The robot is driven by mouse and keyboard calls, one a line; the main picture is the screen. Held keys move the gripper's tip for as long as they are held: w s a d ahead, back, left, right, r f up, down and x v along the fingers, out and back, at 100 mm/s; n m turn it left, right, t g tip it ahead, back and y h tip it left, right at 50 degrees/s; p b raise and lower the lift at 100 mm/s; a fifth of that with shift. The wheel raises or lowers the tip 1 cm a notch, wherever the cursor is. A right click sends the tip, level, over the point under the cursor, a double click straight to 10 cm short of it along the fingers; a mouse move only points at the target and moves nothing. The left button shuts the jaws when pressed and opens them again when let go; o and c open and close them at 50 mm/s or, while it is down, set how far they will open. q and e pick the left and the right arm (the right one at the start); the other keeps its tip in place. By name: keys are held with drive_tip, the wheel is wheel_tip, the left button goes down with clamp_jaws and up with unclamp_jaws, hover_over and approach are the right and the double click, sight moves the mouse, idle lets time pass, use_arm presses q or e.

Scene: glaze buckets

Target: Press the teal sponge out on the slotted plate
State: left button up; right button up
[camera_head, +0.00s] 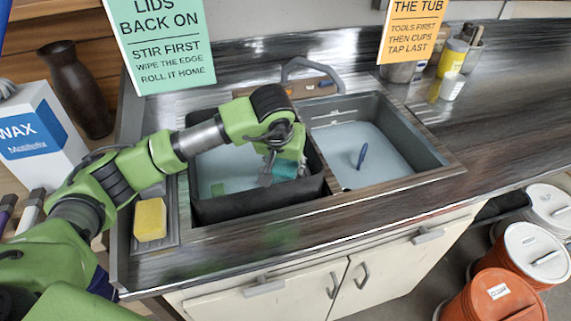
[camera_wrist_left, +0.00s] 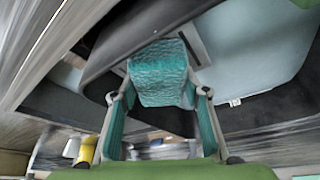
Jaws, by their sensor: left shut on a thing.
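The teal sponge (camera_head: 286,170) is in my left gripper (camera_head: 272,172), above the right part of the dark tub (camera_head: 260,208) in the left basin. In the left wrist view the sponge (camera_wrist_left: 158,75) sits between the two fingers of the gripper (camera_wrist_left: 160,98), its textured face showing. A grey ridged plate (camera_head: 171,226), which looks like the slotted plate, lies on the counter left of the tub. A yellow sponge (camera_head: 150,219) rests on it and hides part of it; the slots are too small to make out. My right gripper is out of view.
The right basin (camera_head: 365,150) holds pale water and a blue object (camera_head: 362,155). A tap (camera_head: 308,70) stands behind the sinks. A dark vase (camera_head: 77,88) and a white box (camera_head: 40,135) stand at the left. The counter right of the sinks is mostly clear.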

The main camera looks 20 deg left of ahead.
use_arm(q)
drive_tip(key=shift+s+f+b, duration=0.1)
drive_tip(key=shift+f+b, duration=0.2)
drive_tip(key=shift+b, duration=0.35)
idle(1.9)
drive_tip(key=shift+r, duration=0.1)
idle(0.4)
drive_tip(key=shift+r+p, duration=1.45)
drive_tip(key=shift+r, duration=2.1)
